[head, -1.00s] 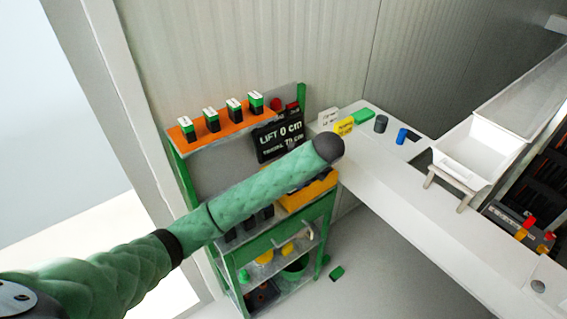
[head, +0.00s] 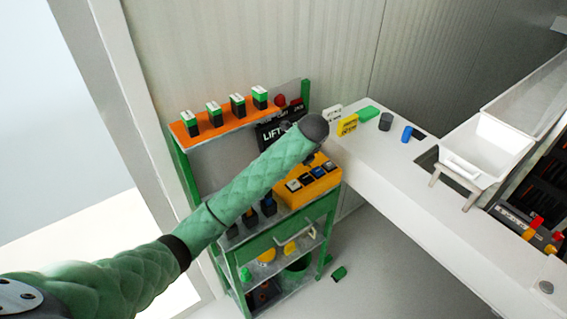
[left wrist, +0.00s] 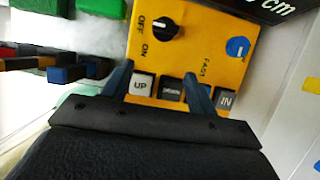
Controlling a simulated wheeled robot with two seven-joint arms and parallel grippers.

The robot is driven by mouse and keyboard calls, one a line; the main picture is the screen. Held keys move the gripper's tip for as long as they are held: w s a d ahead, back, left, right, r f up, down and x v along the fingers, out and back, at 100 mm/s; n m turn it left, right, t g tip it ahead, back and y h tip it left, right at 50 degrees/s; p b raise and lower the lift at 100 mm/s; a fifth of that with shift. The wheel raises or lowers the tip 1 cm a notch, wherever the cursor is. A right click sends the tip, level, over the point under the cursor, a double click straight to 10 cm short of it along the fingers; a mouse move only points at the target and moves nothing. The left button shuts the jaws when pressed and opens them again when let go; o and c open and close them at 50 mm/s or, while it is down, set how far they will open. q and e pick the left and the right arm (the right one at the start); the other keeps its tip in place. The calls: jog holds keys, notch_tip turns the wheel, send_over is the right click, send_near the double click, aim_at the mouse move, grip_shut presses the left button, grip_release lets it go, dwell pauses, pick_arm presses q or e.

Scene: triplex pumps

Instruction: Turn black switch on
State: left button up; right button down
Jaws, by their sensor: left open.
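The black switch (left wrist: 161,27) is a rotary knob on the yellow control box (left wrist: 185,52), beside the printed words OFF and ON. A small white mark shows on its side facing the labels; I cannot tell which word it points at. The box also shows in the head view (head: 325,181), on the green cart under my arm's end. My left gripper (left wrist: 158,73) is open and empty. Its fingers are over the UP, DOWN and IN button row, a little short of the switch. In the head view the wrist hides most of it. My right gripper is not in view.
A blue knob (left wrist: 237,47) sits on the same box, right of the switch. A black sign (head: 270,134) stands behind the box. Several green-and-black blocks stand on the orange shelf (head: 226,125). A white counter (head: 385,160) with a white bin (head: 487,148) lies to the right.

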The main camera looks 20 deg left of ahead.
pick_arm(q)
jog(key=a, duration=0.1)
jog(key=w+a+p, duration=0.1)
jog(key=w+a, duration=0.1)
jog(key=shift+w+a+r+p, duration=0.25)
jog(key=shift+a+r+p, duration=0.05)
jog(key=shift+r+p, duration=0.05)
jog(key=p+x, duration=0.2)
jog(key=x, duration=0.2)
jog(key=shift+w+a+f, duration=0.1)
jog(key=shift+f, duration=0.15)
jog(key=shift+w+a+f, duration=0.1)
jog(key=shift+a+f, duration=0.05)
jog(key=shift+f, duration=0.3)
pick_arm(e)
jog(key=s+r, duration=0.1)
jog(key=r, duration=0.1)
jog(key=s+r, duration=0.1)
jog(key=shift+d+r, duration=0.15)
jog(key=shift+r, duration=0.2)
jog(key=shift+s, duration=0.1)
pick_arm(q)
jog(key=c, duration=1)
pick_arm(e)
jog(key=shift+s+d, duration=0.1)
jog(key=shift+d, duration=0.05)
